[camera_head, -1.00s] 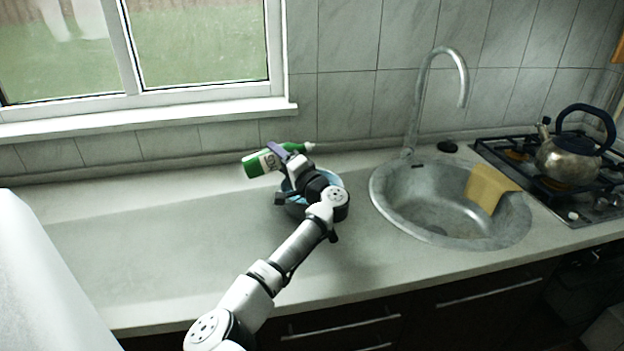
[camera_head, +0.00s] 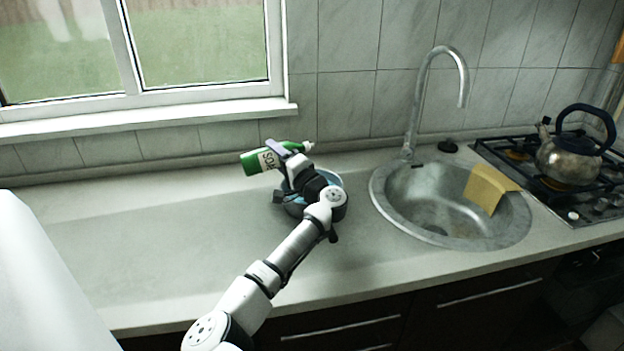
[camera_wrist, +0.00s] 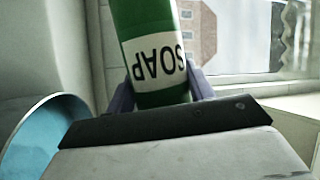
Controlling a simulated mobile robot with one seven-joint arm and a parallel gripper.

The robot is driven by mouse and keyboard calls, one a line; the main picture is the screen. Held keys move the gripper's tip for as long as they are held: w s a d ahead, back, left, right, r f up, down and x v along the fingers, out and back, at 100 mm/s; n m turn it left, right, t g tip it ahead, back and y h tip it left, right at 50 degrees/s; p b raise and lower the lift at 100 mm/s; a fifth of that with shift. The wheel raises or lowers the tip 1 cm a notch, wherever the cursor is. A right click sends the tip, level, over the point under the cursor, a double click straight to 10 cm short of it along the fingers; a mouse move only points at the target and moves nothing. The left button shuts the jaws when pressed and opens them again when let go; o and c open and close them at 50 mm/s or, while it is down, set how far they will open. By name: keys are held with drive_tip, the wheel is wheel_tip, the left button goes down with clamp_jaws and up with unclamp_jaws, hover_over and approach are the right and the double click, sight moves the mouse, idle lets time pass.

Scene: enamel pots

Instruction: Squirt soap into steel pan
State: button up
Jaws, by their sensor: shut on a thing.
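A green soap bottle (camera_head: 261,162) with a white label is held tilted nearly on its side above the counter. Its pale nozzle points right and its base points left. My gripper (camera_head: 284,151) is shut on the bottle's middle; the bottle (camera_wrist: 148,30) stands between the two fingers (camera_wrist: 160,95) in the wrist view. A pan (camera_head: 331,180) with a light blue inside sits on the counter below, largely hidden behind my gripper and wrist. The pan's blue inside (camera_wrist: 35,140) also shows at the lower left of the wrist view. I cannot see any soap in the pan.
A round metal sink (camera_head: 400,215) with a tall tap (camera_head: 415,105) lies right of the pan. A yellow cloth (camera_head: 490,188) hangs over the sink's edge. A kettle (camera_head: 568,158) stands on the stove at far right. The counter (camera_head: 140,245) on the left is clear.

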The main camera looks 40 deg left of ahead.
drive_tip(key=shift+s+r+m, duration=0.1)
drive_tip(key=shift+r+m, duration=0.4)
drive_tip(key=shift+m, duration=0.1)
idle(2.3)
